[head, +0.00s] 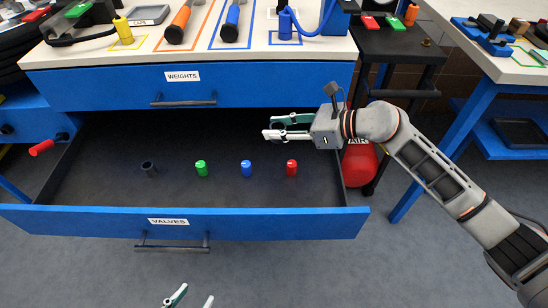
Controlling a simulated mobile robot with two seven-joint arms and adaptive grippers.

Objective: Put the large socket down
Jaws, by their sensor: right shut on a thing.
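My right gripper (276,127) reaches in from the right over the open drawer marked VALVES (285,224). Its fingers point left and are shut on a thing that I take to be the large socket. That thing is mostly hidden between the fingers and hard to make out. A dark grey cylinder (149,169) stands in the drawer at the left. My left gripper (190,299) shows only its fingertips at the bottom edge, apart, in front of the drawer, with nothing seen between them.
In the drawer stand a green (201,168), a blue (246,168) and a red cylinder (291,168) in a row. The WEIGHTS drawer (110,90) above is closed. A red air tank (359,163) is to the right. The drawer's floor in front of the row is bare.

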